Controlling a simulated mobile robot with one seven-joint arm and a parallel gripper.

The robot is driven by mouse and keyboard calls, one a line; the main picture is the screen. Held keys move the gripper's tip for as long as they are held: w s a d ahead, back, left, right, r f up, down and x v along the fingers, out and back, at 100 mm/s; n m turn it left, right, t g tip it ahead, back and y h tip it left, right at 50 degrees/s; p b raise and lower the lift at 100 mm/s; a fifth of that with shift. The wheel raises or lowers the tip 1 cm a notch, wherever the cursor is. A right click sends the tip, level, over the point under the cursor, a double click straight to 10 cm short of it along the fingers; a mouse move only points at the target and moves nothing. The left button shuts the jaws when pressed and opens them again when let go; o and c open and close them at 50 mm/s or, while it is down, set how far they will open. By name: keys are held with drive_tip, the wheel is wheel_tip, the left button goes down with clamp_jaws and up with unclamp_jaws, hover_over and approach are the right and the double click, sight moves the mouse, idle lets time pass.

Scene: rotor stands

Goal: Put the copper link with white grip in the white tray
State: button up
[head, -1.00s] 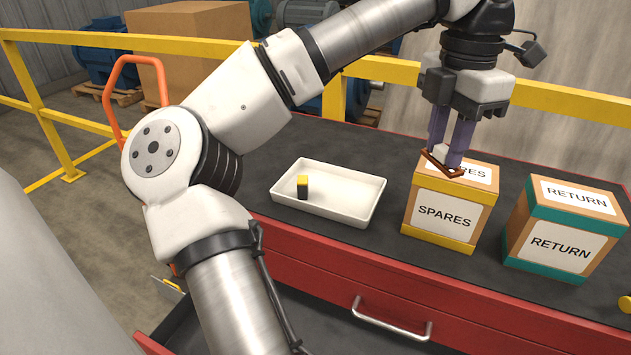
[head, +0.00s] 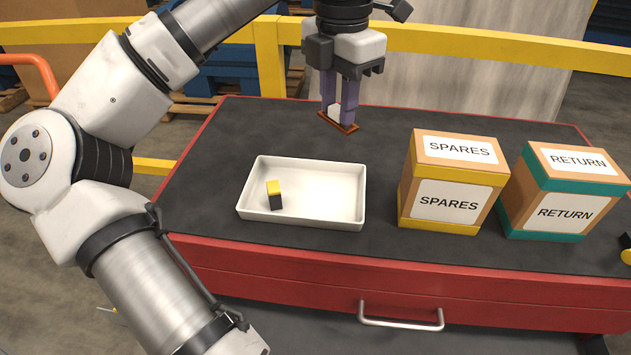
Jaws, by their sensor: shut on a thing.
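My gripper (head: 338,116) points down and is shut on the white grip of the copper link (head: 344,124). The link is a flat copper-coloured piece, held above the dark bench top, behind and to the right of the tray's middle. The white tray (head: 318,222) lies on the bench, in front of and below my gripper. A small block with a yellow top and black body (head: 275,195) stands in the left part of the tray. The right part of the tray is bare.
A SPARES box (head: 450,180) with a yellow base stands right of the tray. A RETURN box (head: 565,190) with teal edges stands beside it. A yellow rail (head: 460,62) runs behind the bench. The red drawer front (head: 290,285) has a metal handle (head: 400,318).

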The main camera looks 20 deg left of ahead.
sight(332, 121)
drive_tip(key=f, duration=0.8)
drive_tip(key=f+b, duration=0.1)
drive_tip(key=f, duration=0.3)
drive_tip(key=shift+w+a+f, duration=0.15)
drive_tip(key=shift+a, duration=0.2)
drive_tip(key=shift+f+b, duration=1.15)
drive_tip(key=shift+f, duration=1.1)
drive_tip(key=shift+f, duration=0.2)
drive_tip(key=o, duration=1)
drive_tip(key=shift+r, duration=0.1)
drive_tip(key=shift+c, duration=0.2)
drive_tip(key=shift+r, duration=0.25)
wheel_tip(332, 121, up, 12)
drive_tip(key=shift+f+b, duration=0.1)
drive_tip(key=shift+b, duration=1.05)
